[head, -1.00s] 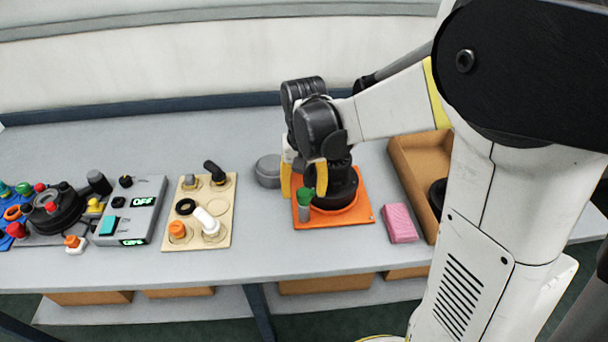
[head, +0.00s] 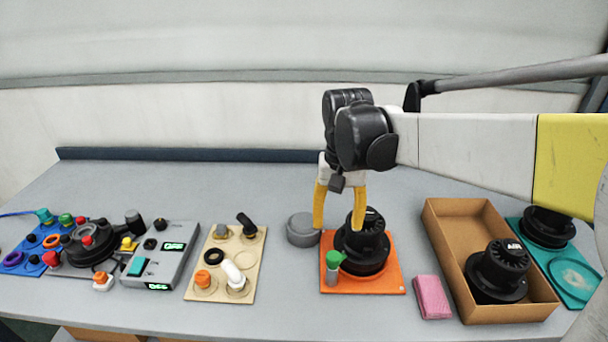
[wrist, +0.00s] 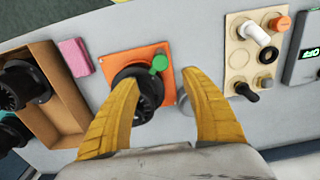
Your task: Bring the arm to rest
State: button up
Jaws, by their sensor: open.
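My gripper (head: 338,207) has yellow fingers spread apart and nothing between them. It hangs fingers down above the back of the orange plate (head: 390,284). A black scrubber tank (head: 362,246) stands on that plate, with a green-topped grey valve (head: 333,265) at its front left. In the wrist view my gripper (wrist: 165,105) shows both fingers open, with part of the black tank (wrist: 148,92) behind the left finger. I cannot tell from these views whether a finger touches the tank. My white and black arm reaches in from the right.
A cardboard box (head: 443,222) holds a black tank (head: 500,268). Another tank (head: 546,226) is on a teal plate (head: 583,290). A pink sponge (head: 432,297), grey round lid (head: 303,229), beige fitting board (head: 255,262) and grey control box (head: 178,262) stand nearby. The back of the table is clear.

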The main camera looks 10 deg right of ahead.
jog(key=shift+s, duration=0.1)
jog(key=s+n+t, duration=0.3)
jog(key=s+t, duration=0.4)
jog(key=s, duration=0.5)
jog(key=shift+s+f, duration=0.15)
jog(key=shift+s, duration=0.15)
dwell(0.3)
